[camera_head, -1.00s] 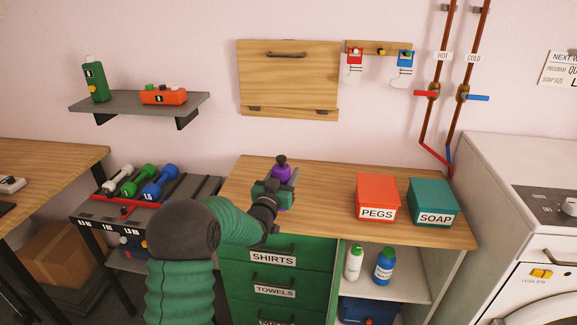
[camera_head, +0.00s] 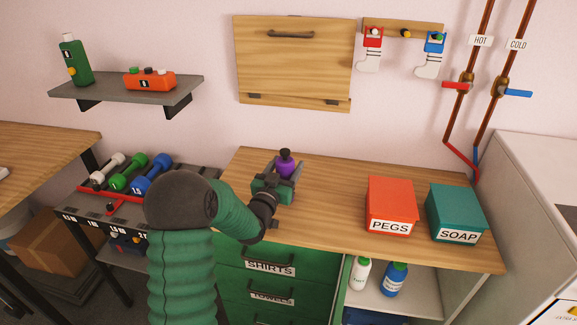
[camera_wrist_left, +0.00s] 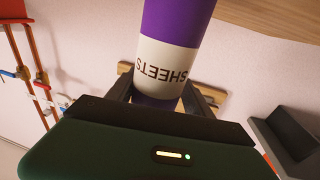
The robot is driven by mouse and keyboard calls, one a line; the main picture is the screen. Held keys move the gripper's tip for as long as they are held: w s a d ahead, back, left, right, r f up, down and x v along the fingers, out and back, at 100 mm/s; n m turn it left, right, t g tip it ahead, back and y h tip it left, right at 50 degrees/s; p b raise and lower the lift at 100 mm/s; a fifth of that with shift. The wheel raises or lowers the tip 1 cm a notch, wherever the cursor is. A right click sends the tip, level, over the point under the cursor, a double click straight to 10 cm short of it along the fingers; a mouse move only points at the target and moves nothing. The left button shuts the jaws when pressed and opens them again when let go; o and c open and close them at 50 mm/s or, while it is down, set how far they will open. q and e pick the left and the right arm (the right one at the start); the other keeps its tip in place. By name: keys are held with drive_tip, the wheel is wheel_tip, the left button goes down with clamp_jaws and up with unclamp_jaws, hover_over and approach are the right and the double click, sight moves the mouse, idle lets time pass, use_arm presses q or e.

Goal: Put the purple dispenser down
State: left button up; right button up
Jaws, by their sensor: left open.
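The purple dispenser (camera_head: 286,162) stands upright on the wooden counter (camera_head: 330,200), near its back left. In the left wrist view the dispenser (camera_wrist_left: 178,20) shows a white label reading "SHEETS". My left gripper (camera_head: 285,170) is open, with its fingers on either side of the dispenser. The gripper's body hides the dispenser's lower part in the head view. I cannot tell whether the fingers touch it. My right gripper is not in view.
A red PEGS box (camera_head: 392,205) and a teal SOAP box (camera_head: 456,212) stand on the counter to the right. The counter between the dispenser and the PEGS box is clear. Dumbbells (camera_head: 130,172) sit on a rack at the left. A folded wooden panel (camera_head: 292,65) hangs on the wall behind.

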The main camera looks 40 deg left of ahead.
use_arm(q)
drive_tip(key=shift+o, duration=0.7)
drive_tip(key=shift+s+a, duration=0.1)
drive_tip(key=shift+s, duration=0.05)
drive_tip(key=v, duration=1.2)
